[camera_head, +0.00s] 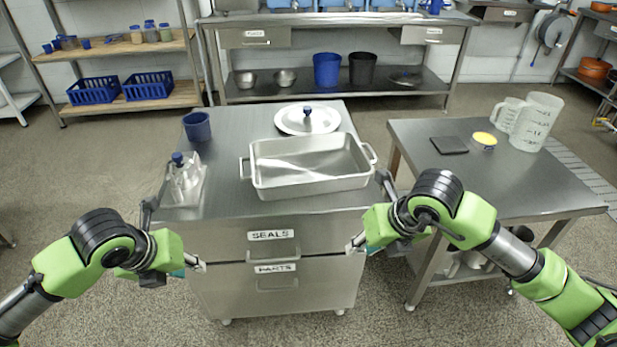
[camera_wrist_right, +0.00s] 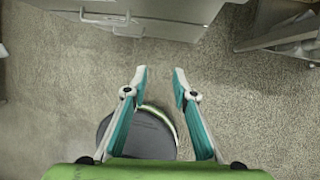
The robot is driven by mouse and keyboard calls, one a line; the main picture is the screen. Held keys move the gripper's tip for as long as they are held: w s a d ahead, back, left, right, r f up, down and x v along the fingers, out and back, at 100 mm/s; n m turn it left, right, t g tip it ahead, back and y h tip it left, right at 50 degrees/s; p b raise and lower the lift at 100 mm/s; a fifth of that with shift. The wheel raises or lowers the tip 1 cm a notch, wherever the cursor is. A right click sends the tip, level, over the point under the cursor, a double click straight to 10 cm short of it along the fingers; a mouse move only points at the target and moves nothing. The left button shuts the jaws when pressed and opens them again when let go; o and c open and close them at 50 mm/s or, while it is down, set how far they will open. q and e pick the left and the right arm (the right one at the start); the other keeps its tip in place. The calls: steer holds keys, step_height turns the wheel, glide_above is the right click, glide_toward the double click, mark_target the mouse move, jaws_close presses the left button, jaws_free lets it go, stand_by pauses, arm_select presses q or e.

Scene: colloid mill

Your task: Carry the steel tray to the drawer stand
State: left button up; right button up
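The steel tray (camera_head: 300,186) is a rectangular open pan with a handle at each short end. It stands empty on top of the drawer stand (camera_head: 225,240), whose drawers read SEALS and PARTS. My left gripper (camera_head: 173,238) is open and empty, in front of the stand's left front edge and apart from the tray. My right gripper (camera_head: 369,215) is open and empty near the stand's right front edge, below and in front of the tray's right handle. In the right wrist view, the gap between its fingers (camera_wrist_right: 160,75) shows only floor and part of my base.
On the stand are a blue cup (camera_head: 197,126), a lid with a blue knob (camera_head: 307,119) and a clear, blue-topped container (camera_head: 186,178). A side table (camera_head: 540,185) at right holds jugs (camera_head: 535,122), a dark pad (camera_head: 449,145) and a yellow-topped tin (camera_head: 484,140).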

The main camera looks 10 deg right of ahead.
steer(key=v, duration=1)
steer(key=shift+r, duration=0.3)
